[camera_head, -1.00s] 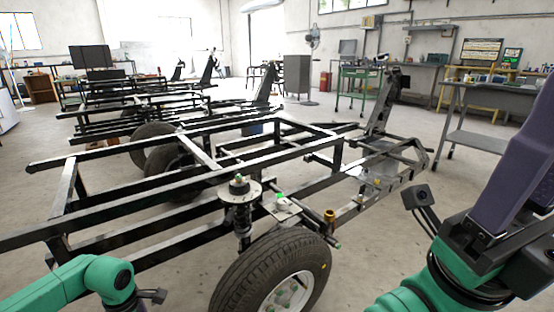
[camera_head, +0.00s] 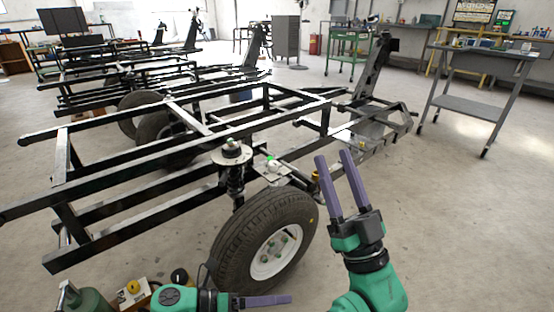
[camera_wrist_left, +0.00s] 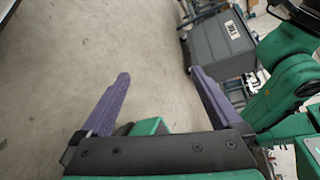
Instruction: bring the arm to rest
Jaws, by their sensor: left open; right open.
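My right gripper (camera_head: 334,158) is open and empty in the head view. Its two purple fingers point up and away, just right of the wheel. My left gripper (camera_head: 285,299) is low at the bottom edge, in front of the wheel, with one purple finger showing. In the left wrist view both fingers of the left gripper (camera_wrist_left: 159,75) are spread wide with bare floor between them. The spring strut (camera_head: 236,178) stands upright under a round plate (camera_head: 231,153) on the black frame (camera_head: 115,181). The tyre (camera_head: 232,243) is beside it.
A control box with a yellow button (camera_head: 133,288) lies at the lower left. A grey cabinet (camera_wrist_left: 222,45) shows in the wrist view.

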